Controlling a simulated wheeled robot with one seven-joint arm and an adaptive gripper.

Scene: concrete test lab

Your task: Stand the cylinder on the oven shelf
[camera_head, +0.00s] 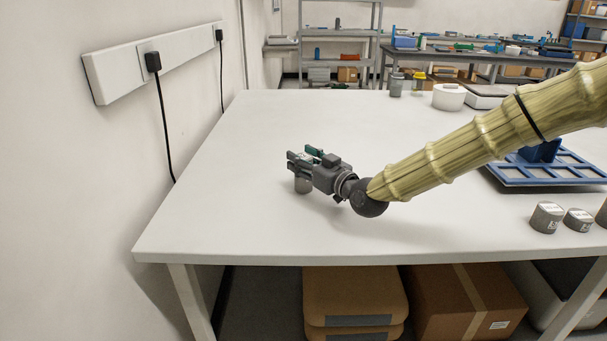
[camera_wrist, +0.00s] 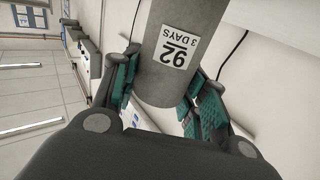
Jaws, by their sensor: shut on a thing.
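My gripper (camera_head: 307,158) is over the left part of the white table, reaching toward the left wall. It is shut on a grey concrete cylinder (camera_head: 303,185), whose lower part shows below the fingers. I cannot tell whether its base touches the table. In the wrist view the cylinder (camera_wrist: 170,82) sits between the green finger pads, with a white label reading "92, 3 DAYS" upside down in the picture. No oven or oven shelf can be made out in either view.
The white table (camera_head: 225,200) is clear around my gripper. A white tub (camera_head: 448,97) stands at the back. A socket rail (camera_head: 120,75) with hanging cables runs along the left wall.

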